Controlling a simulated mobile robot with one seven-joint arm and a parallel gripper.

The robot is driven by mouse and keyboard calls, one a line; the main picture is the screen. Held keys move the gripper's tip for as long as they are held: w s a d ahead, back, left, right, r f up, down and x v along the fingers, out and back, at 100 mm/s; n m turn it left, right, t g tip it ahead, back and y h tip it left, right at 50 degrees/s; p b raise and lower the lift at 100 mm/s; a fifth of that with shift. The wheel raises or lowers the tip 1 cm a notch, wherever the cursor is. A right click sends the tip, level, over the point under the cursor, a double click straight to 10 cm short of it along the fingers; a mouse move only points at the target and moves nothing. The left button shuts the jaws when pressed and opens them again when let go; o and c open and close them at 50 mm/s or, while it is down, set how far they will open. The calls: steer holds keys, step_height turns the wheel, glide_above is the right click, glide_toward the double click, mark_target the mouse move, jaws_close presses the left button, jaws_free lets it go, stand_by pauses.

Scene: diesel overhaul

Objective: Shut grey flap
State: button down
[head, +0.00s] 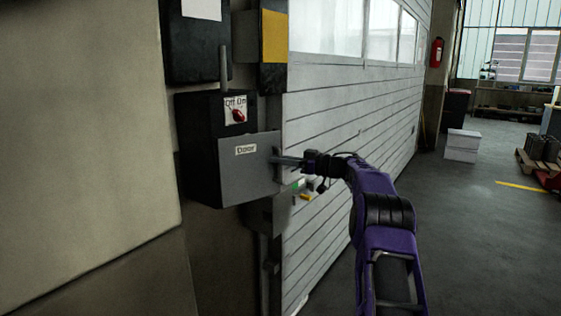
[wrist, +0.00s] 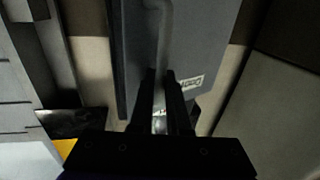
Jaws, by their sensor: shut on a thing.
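The grey flap (head: 246,178), labelled "Door", is on the black wall box (head: 202,112) at the left of the head view. Its grey face also fills the upper middle of the wrist view (wrist: 205,40). I cannot tell how far it stands from the box. A grey bar handle (wrist: 163,22) runs down the flap's face in the wrist view and passes between my fingers. My gripper (head: 284,161) reaches the flap's right edge from the right and is shut on this handle. The fingertips also show in the wrist view (wrist: 160,76). The handle's lower end is partly hidden by the fingers.
A red switch (head: 238,115) marked "Off On" is on the box just above the flap. A white slatted door (head: 350,110) runs behind my arm. White boxes (head: 462,146) and a pallet (head: 538,168) stand far right. The floor right of my arm is clear.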

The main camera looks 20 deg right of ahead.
steer(key=shift+a+r, duration=0.1)
stand_by(0.3)
steer(key=c, duration=1.2)
jaws_free()
steer(key=shift+o, duration=0.2)
steer(key=v, duration=1.7)
steer(key=shift+d, duration=0.25)
steer(key=shift+s, duration=0.1)
